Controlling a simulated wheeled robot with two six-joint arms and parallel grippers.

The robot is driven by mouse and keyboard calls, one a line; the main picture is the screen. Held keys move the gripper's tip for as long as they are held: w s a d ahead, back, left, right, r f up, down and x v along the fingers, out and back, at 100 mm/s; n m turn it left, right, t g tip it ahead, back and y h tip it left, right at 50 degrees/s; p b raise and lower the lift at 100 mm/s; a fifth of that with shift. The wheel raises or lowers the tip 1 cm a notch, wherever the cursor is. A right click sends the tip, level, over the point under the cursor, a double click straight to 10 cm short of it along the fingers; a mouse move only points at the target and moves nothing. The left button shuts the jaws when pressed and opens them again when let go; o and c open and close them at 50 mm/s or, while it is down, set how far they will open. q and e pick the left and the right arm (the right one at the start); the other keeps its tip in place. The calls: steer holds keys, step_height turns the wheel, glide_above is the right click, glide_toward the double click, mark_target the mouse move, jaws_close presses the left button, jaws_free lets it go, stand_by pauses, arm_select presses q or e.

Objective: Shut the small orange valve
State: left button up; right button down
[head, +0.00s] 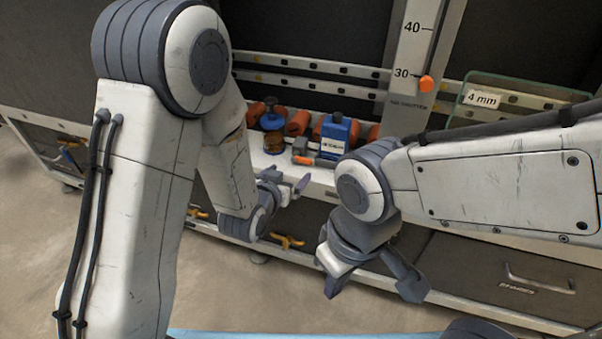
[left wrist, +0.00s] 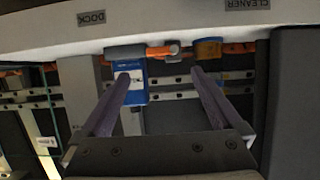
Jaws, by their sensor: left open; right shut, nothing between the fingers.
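A blue unit (head: 337,135) and a blue-topped amber filter (head: 273,141) stand on the white shelf. Orange cylinders (head: 298,121) lie behind them. A scale post with an orange slider (head: 426,84) and a glass plate (head: 520,99) are to the right. Drawers (head: 500,275) are below.

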mark_target(303, 160)
arm_select(q)
steer(key=b+x, duration=0.1)
steer(key=x, duration=0.9)
steer(key=shift+w+b, duration=0.15)
steer(key=shift+b, duration=0.15)
steer(key=shift+d, duration=0.1)
steer(key=c, duration=1.2)
